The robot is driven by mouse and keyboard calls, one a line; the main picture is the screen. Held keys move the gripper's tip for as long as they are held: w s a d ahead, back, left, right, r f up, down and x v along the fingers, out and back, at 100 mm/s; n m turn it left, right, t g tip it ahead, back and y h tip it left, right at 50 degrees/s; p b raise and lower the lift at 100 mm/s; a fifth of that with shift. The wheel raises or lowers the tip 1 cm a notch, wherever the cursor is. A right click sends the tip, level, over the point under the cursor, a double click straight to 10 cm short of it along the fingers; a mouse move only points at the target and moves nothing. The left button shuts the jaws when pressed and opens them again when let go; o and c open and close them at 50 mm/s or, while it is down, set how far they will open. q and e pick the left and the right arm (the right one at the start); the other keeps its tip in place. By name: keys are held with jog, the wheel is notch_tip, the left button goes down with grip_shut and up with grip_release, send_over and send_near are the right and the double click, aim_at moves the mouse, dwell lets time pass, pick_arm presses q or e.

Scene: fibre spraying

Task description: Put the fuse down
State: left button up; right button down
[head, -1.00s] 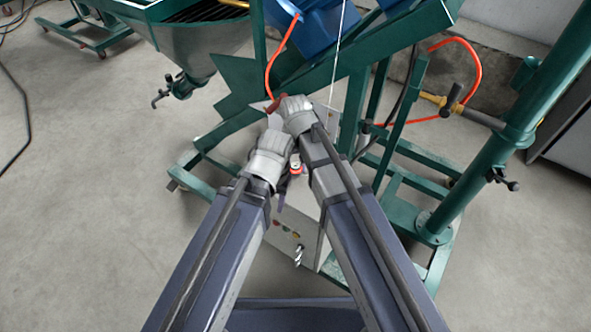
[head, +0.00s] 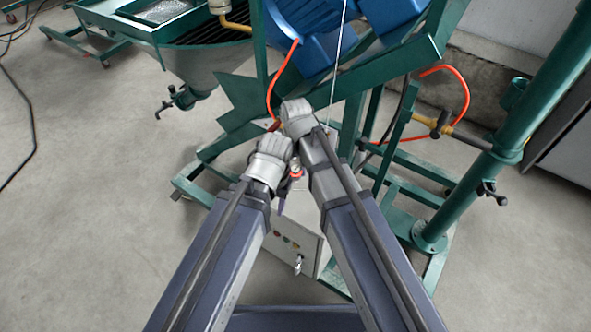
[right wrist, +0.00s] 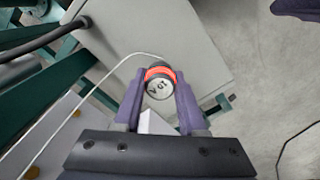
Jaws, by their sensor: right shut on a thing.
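The fuse (right wrist: 159,86) is a short round piece with a red-orange band and a pale face with dark lettering. My right gripper (right wrist: 160,82) is shut on it, with a purple finger on each side. In the head view the fuse (head: 296,173) shows small and red between my two forearms, in front of a light grey cabinet (head: 306,228). Most of my right gripper is hidden there by its own wrist. A purple tip in the top right corner of the right wrist view may be my left gripper; its jaws are not clear.
The cabinet top (right wrist: 196,50) lies below the fuse in the right wrist view. A green machine frame (head: 245,112) with a blue motor (head: 305,35) and an orange hose (head: 282,68) stands just beyond. A green post (head: 500,150) is at the right.

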pick_arm(q)
notch_tip(320, 180, up, 4)
jog(key=p, duration=0.3)
jog(key=shift+r, duration=0.1)
pick_arm(e)
notch_tip(320, 180, up, 4)
jog(key=shift+r, duration=0.1)
pick_arm(q)
jog(key=shift+r, duration=0.1)
pick_arm(e)
jog(key=shift+r, duration=0.1)
notch_tip(320, 180, up, 11)
jog(key=p, duration=1.1)
send_over(296, 182)
pick_arm(q)
notch_tip(296, 182, up, 11)
pick_arm(e)
jog(key=shift+w, duration=0.4)
pick_arm(q)
notch_tip(296, 182, down, 21)
jog(key=b, duration=2.1)
pick_arm(e)
notch_tip(296, 182, down, 21)
jog(key=shift+f, duration=0.1)
pick_arm(q)
jog(key=shift+f, duration=0.2)
pick_arm(e)
jog(key=shift+c, duration=2.4)
grip_release()
